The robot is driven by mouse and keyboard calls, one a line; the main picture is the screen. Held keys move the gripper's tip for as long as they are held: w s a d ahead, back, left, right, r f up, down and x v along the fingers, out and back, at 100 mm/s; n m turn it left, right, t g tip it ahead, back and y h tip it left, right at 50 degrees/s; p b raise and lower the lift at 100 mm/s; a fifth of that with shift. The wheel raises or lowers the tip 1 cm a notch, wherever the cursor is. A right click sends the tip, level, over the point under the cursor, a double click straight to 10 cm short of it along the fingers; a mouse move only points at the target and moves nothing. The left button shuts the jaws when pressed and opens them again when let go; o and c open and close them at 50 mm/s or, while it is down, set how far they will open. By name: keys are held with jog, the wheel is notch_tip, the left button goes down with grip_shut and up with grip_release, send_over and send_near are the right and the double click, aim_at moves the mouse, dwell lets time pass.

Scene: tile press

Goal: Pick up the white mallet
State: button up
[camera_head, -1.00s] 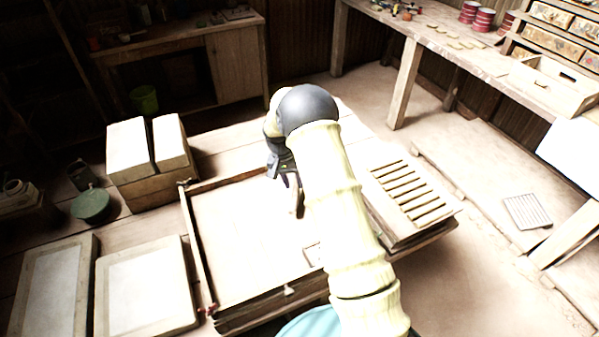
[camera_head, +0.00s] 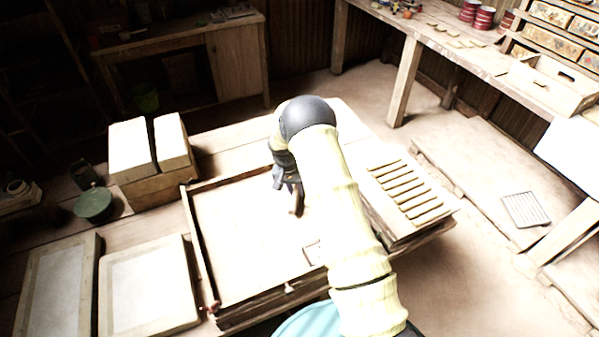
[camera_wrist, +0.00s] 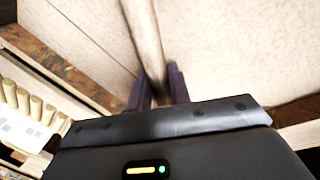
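A long, pale brown shaft, likely the mallet's handle (camera_wrist: 145,38), runs down between the two fingers of my gripper (camera_wrist: 157,82) in the wrist view. The fingers stand close on either side of it. I cannot tell whether they touch it. In the head view my gripper (camera_head: 287,184) points down over the pale wooden tray (camera_head: 193,235). A short brown piece (camera_head: 297,205) shows just below the fingers there. No white mallet head can be made out in either view; the tray's interior is overexposed and my arm covers part of it.
A rack of slats (camera_head: 408,190) is right of the tray. Two framed slabs (camera_head: 148,290) lie at the lower left, with pale blocks (camera_head: 130,150) and a round green tin (camera_head: 93,204) behind. A workbench (camera_head: 440,40) runs along the upper right, with open floor before it.

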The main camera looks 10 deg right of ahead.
aim_at(296, 187)
grip_shut()
jog(key=shift+r, duration=0.1)
notch_tip(296, 187, up, 10)
jog(key=shift+f+b, duration=0.1)
jog(key=shift+b, duration=1.1)
